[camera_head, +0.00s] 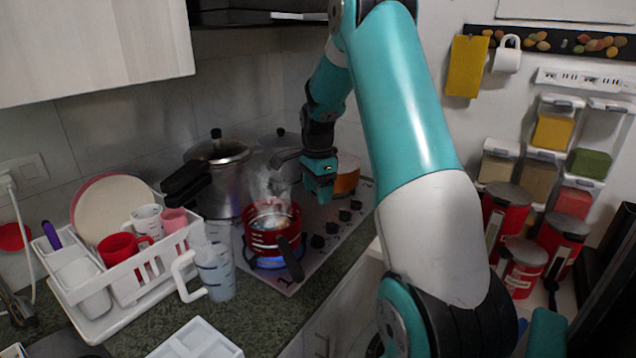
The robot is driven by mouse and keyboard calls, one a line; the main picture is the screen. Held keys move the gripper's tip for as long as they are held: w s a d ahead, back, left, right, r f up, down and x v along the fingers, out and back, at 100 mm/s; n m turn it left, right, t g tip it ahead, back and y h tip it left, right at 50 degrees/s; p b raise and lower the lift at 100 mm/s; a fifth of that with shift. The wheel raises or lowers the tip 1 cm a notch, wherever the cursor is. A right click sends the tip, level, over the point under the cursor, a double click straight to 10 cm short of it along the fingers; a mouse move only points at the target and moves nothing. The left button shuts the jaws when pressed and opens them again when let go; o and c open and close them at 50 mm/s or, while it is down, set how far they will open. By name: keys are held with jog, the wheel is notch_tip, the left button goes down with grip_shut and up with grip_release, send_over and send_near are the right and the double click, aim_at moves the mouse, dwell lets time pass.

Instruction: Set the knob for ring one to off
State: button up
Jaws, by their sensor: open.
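The cooktop (313,262) is set in the counter, with a row of several black knobs along its right edge. The nearest knob (318,241) is beside the red pot (262,238); others, such as the farthest knob (356,204), run back from it. A blue flame (268,262) burns under the red pot, and steam rises from it. My gripper (320,192) hangs above the cooktop, behind and above the red pot, apart from the knobs. It is open and appears empty; its fingertips are small in view.
The red pot's dark handle (291,260) sticks out toward the front edge, near the knobs. A large steel pressure cooker (228,180) stands behind. A white dish rack (125,285) and clear jug (216,272) are left. Red canisters (523,266) stand right.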

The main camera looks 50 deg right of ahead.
jog(key=shift+r, duration=1.7)
jog(key=shift+c, duration=0.5)
